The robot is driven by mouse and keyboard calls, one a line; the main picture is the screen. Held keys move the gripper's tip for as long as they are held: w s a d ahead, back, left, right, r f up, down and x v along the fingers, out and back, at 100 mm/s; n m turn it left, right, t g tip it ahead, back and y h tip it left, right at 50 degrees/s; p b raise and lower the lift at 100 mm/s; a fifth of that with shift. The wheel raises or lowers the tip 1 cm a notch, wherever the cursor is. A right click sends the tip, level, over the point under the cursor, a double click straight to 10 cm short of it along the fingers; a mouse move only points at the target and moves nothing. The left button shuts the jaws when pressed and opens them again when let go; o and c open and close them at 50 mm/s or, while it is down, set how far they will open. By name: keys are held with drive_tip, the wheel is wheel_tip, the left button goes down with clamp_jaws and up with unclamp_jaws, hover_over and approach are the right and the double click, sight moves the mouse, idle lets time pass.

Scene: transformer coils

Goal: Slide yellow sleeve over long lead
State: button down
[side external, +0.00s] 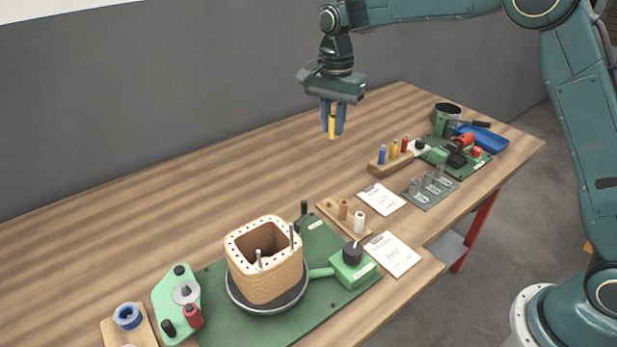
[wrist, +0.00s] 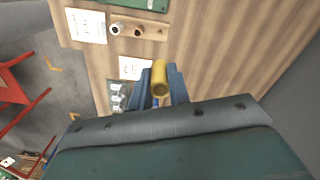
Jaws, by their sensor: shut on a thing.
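My gripper (side external: 333,116) is shut on a yellow sleeve (side external: 332,127) and holds it upright in the air above the back part of the table. In the wrist view the yellow sleeve (wrist: 159,80) sits between the blue fingers, with its open end showing. The coil (side external: 266,262) is a tan square block with a hollow middle and a ring of holes. It stands on a dark round plate at the lower left, well away from my gripper. Metal leads rise from it; the long lead (side external: 291,237) appears to be the one at its right side.
A wooden rack (side external: 391,160) holds blue, yellow and red sleeves. A wooden block (side external: 344,220) with spools, paper cards (side external: 393,254), a green box (side external: 352,266) with a black knob, and a red-handled item (side external: 193,315) surround the coil. The back left table is clear.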

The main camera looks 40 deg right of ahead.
idle(0.4)
drive_tip(key=s+a+r+n, duration=0.3)
drive_tip(key=s+a, duration=0.5)
drive_tip(key=a, duration=0.2)
drive_tip(key=s+a+r+n, duration=0.3)
drive_tip(key=s+a, duration=0.4)
drive_tip(key=a, duration=0.4)
drive_tip(key=shift+s+a+r, duration=0.25)
drive_tip(key=shift+s+r, duration=0.15)
drive_tip(key=shift+r, duration=0.1)
drive_tip(key=shift+f, duration=0.15)
drive_tip(key=shift+f, duration=2.75)
drive_tip(key=shift+f, duration=2.25)
